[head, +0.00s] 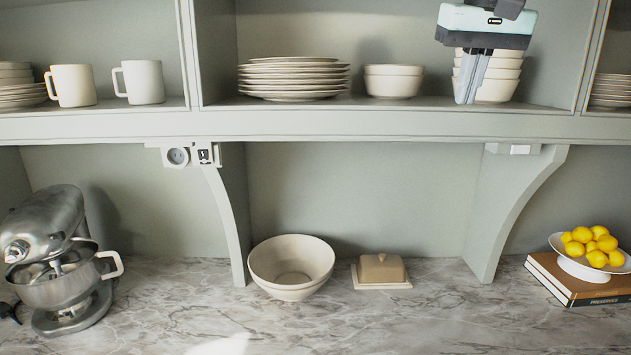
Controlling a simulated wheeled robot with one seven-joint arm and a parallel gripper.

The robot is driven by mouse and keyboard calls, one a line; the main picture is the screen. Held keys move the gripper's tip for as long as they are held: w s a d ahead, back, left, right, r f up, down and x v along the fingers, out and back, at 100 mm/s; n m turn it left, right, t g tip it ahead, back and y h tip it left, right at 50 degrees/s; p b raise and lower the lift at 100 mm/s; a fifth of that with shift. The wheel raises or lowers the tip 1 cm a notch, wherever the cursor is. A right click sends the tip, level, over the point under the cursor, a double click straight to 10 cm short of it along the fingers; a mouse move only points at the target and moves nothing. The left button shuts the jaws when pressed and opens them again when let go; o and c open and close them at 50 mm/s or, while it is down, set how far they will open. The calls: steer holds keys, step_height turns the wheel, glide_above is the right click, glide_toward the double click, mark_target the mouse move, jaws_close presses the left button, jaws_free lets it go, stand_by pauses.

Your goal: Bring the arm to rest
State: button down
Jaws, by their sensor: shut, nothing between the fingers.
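My gripper (465,98) shows at the top right of the head view, with its fingers pointing down. The fingers are shut together with nothing between them. It hangs in front of the upper shelf and overlaps a stack of cream bowls (503,72) in the picture; I cannot tell the distance between them. Most of my arm is outside the view above.
The shelf (330,124) holds stacked plates (292,78), more bowls (393,80) and mugs (143,82). On the marble counter (400,325) stand a mixer (60,225), a cream bowl (291,265), a butter dish (381,270) and lemons (590,245) on books (575,285). The counter's front middle is clear.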

steer(key=s+a+f+n+g+b, duration=0.1)
steer(key=s+a+f+n+b, duration=0.15)
steer(key=s+f, duration=0.6)
steer(key=s+a+f+n+g+y+b, duration=0.1)
steer(key=s+a+f+n+b, duration=0.2)
steer(key=f, duration=1)
steer(key=s+a+f+n+g+b, duration=0.1)
steer(key=s+a+f+b, duration=0.2)
steer(key=s+a+f, duration=0.5)
steer(key=s+d+f+n+b, duration=0.1)
steer(key=s+d+f, duration=0.1)
steer(key=s+f, duration=0.2)
steer(key=s+d+f, duration=0.3)
steer(key=f, duration=0.4)
steer(key=shift+s+d+f+n+b, duration=0.25)
steer(key=shift+s+f+n+b, duration=0.1)
steer(key=shift+s, duration=0.05)
